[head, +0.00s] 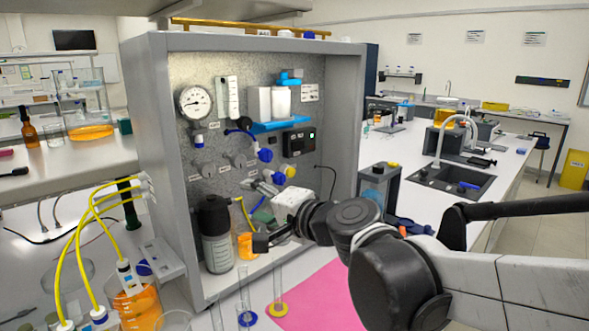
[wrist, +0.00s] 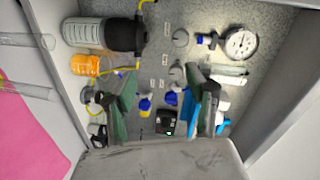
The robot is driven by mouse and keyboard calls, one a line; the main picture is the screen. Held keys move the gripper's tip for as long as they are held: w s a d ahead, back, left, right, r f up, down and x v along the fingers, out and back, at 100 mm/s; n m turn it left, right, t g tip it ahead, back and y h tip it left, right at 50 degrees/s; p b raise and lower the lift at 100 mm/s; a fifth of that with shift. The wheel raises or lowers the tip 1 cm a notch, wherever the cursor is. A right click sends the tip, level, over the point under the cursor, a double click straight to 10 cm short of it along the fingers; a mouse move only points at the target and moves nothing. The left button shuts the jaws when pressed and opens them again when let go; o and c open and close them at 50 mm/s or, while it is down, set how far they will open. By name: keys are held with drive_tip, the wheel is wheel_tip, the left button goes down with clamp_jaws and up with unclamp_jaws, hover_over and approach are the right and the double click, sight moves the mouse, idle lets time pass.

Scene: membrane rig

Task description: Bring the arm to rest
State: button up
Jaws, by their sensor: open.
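My arm reaches in from the right in the head view, and my gripper (head: 259,200) is at the front of the open grey rig cabinet (head: 339,130). In the wrist view my gripper (wrist: 162,100) shows its two dark green fingers spread wide apart. Nothing is held between them. Behind the gap are the rig's back panel, blue valve knobs (wrist: 146,102) and a black device with a green display (wrist: 166,121). I cannot tell how far the fingertips are from the panel.
A pressure gauge (head: 195,102) is on the panel. Glass cylinders stand in front, by a pink mat (head: 325,298). A beaker with yellow tubes (head: 137,305) is at the left.

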drive_tip(key=s+d+f+n+g+h, duration=0.1)
drive_tip(key=s+d+f+n+h, duration=0.1)
drive_tip(key=s+d+f, duration=0.3)
drive_tip(key=s+d+f+n+g+h, duration=0.2)
drive_tip(key=s+d+f+h, duration=0.3)
drive_tip(key=d, duration=0.9)
drive_tip(key=s+d+f+n+g+h, duration=0.1)
drive_tip(key=s+d+f+h, duration=0.3)
drive_tip(key=s+d, duration=0.5)
drive_tip(key=shift+d+f+n, duration=0.25)
drive_tip(key=shift+f+n, duration=0.35)
drive_tip(key=shift+n, duration=0.2)
